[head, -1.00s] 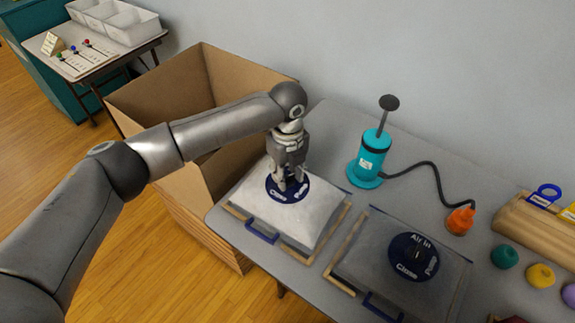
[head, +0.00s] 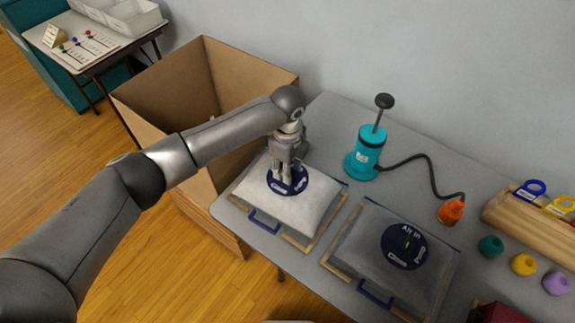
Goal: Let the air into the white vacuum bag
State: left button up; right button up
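The white vacuum bag (head: 292,212) lies plump on the grey table, on a wooden-edged frame with a blue handle. On its top is a round dark blue valve dial (head: 304,188) with white lettering, of which "Close" and part of another word show. My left gripper (head: 283,181) points straight down on this dial, its fingertips close together at the middle. The fingers hide the dial's knob, so I cannot tell whether they grip it. My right gripper is not in view.
A grey bag (head: 368,245) with an "Air In" dial (head: 404,247) lies to the right. A teal pump (head: 366,150) with a hose and orange nozzle (head: 451,210) stands behind. Yarn balls (head: 523,264) lie at right. An open cardboard box (head: 150,94) stands left of the table.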

pick_arm(q)
jog(key=o, duration=1)
jog(key=shift+r, duration=0.15)
notch_tip(320, 180, up, 12)
jog(key=shift+f, duration=0.1)
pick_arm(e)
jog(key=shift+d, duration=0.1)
pick_arm(q)
jog(key=shift+f, duration=0.1)
